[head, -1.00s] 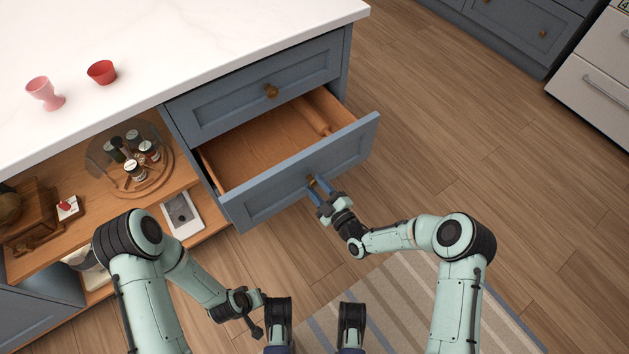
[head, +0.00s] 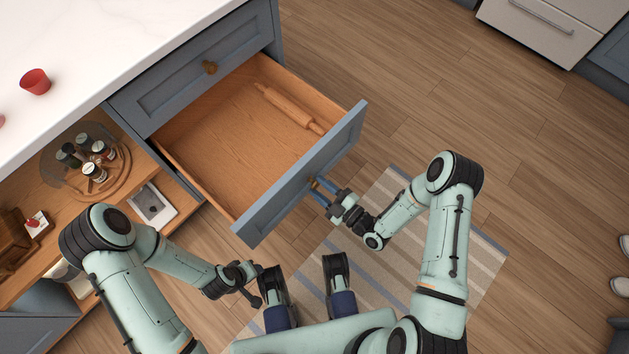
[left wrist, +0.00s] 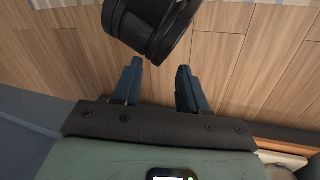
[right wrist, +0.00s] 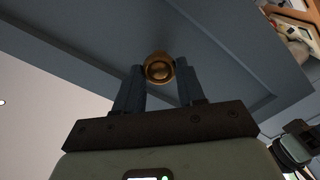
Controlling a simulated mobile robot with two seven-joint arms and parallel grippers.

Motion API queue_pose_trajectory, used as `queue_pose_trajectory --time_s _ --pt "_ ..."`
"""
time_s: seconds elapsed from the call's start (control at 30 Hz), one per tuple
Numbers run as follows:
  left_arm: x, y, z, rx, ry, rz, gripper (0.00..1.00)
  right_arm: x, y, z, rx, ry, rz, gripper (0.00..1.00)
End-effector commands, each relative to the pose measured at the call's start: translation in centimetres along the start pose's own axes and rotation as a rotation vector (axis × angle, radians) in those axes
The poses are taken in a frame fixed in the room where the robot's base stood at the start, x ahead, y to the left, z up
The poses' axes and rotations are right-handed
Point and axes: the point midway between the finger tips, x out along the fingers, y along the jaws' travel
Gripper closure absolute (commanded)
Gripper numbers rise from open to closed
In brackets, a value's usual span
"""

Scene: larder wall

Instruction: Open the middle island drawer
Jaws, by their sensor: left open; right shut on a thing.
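The middle island drawer (head: 300,180) is pulled well out of the blue island, and its wooden inside shows. A wooden rolling pin (head: 290,108) lies in it along the far side. My right gripper (head: 317,188) is at the outer face of the drawer front, shut on its brass knob (right wrist: 159,68); the knob sits between the fingertips in the right wrist view. My left gripper (head: 258,283) hangs low, away from the drawer. In the left wrist view its fingers (left wrist: 158,85) are apart and empty.
The closed top drawer (head: 200,75) with a brass knob is above. A red cup (head: 36,82) stands on the white countertop (head: 110,50). Open shelves at left hold a round tray with jars (head: 88,160). A striped rug (head: 400,235) and clear wooden floor lie at right.

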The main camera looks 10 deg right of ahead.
Motion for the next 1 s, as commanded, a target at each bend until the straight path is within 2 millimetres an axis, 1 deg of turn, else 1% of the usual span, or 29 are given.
queue_pose_trajectory --time_s 0.37,0.4,0.47,0.5,0.73,0.83,0.93,1.0 --pt "0.0 0.0 0.1 0.000 -0.003 0.000 0.57 -0.2 0.0 0.1 -0.002 0.000 0.001 1.00" --pt "0.0 0.0 0.1 0.000 -0.003 0.000 0.57 -0.2 0.0 0.1 -0.002 0.000 0.001 0.58" --pt "0.0 0.0 0.1 0.000 -0.003 0.000 0.57 -0.2 0.0 0.1 -0.002 0.000 0.001 0.38" --pt "0.0 0.0 0.1 0.000 -0.003 0.000 0.57 -0.2 0.0 0.1 -0.002 0.000 0.001 0.35" --pt "0.0 0.0 0.1 0.000 -0.002 0.000 0.57 -0.2 0.0 0.0 -0.001 0.000 0.000 0.35" --pt "-0.1 0.0 0.1 0.000 -0.003 0.000 0.57 -0.5 0.0 0.1 -0.001 -0.001 0.000 0.35" --pt "-0.3 0.1 0.3 0.001 -0.009 0.001 0.57 -1.6 0.0 0.1 -0.002 -0.003 0.000 0.35" --pt "-0.5 0.2 0.6 0.001 -0.017 0.001 0.57 -2.9 0.1 0.1 0.000 -0.004 -0.001 0.35"
